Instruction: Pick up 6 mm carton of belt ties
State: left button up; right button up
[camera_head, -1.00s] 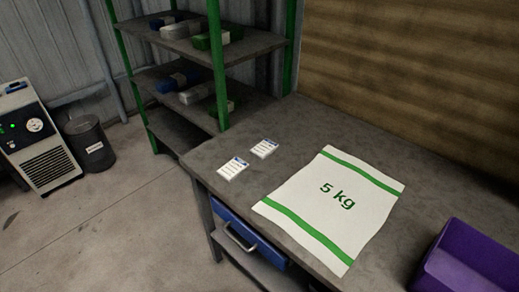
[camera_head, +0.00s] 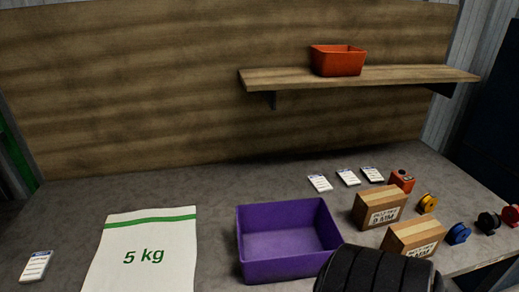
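Two brown cardboard cartons stand on the grey worktop at the right. The rear carton (camera_head: 380,206) has a white label whose size mark looks like 8 MM, though it is blurred. The front carton (camera_head: 415,238) also has a white label ending in MM; its digit is too small to read for sure. I cannot tell for certain which one is the 6 mm carton. Neither of my grippers is in view, and nothing holds the cartons.
A purple bin (camera_head: 285,262) stands left of the cartons, beside a 5 kg sack (camera_head: 146,250). A dark ribbed shape covers the bottom edge near the front carton. A shelf (camera_head: 400,76) overhangs behind.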

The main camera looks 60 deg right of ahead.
aim_at(420, 238)
jog(key=z, duration=3.05)
jog(key=i+l+u, duration=0.1)
jog(key=l, duration=0.25)
jog(key=l+u, duration=0.15)
jog(key=l, duration=0.2)
jog(key=i, duration=0.05)
